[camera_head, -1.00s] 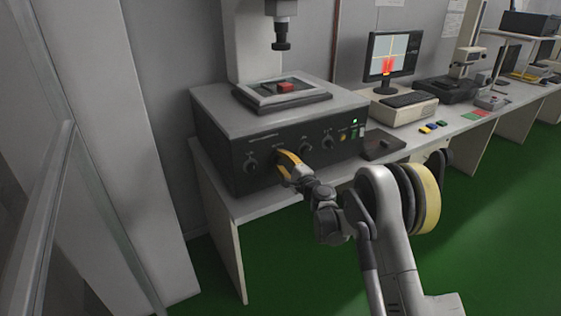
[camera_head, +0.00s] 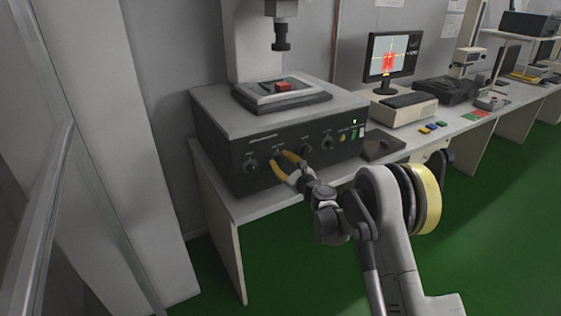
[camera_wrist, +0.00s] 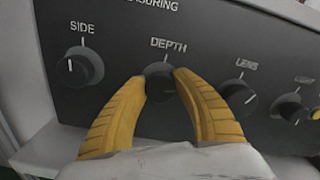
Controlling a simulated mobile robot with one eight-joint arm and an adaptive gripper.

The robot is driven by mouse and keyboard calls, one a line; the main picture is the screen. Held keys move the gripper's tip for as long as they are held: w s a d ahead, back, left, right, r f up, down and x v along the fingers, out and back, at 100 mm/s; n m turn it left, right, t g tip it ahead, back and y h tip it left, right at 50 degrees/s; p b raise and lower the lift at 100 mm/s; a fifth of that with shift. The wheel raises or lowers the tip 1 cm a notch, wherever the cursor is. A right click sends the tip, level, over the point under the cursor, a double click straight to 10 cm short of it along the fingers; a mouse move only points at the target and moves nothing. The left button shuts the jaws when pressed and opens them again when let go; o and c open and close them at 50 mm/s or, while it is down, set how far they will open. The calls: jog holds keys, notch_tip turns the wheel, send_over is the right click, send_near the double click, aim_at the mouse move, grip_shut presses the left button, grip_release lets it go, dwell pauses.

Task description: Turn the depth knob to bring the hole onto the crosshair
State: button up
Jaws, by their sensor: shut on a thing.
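The black depth knob (camera_wrist: 160,82) sits under the DEPTH label on the dark front panel of the measuring machine (camera_head: 225,112). My gripper (camera_wrist: 159,78) has its two yellow fingers shut on this knob, one tip at each side. In the head view, my gripper (camera_head: 281,157) reaches the panel from the front right. The monitor (camera_head: 392,55) shows a red shape with pale crosshair lines across it; the hole is too small to make out. A red part (camera_head: 284,86) lies on the stage (camera_head: 262,103) under the lens column.
The side knob (camera_wrist: 80,68) is left of the depth knob, and the lens knob (camera_wrist: 238,97) is close on the right. A dark pad (camera_head: 380,146) lies on the bench right of the machine. A keyboard (camera_head: 403,99) stands before the monitor.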

jog(key=m, duration=0.4)
jog(key=shift+r+m, duration=0.1)
jog(key=shift+m, duration=1.8)
jog(key=shift+d, duration=0.1)
jog(key=o, duration=1.2)
jog(key=v, duration=1.2)
jog(key=shift+w, duration=0.1)
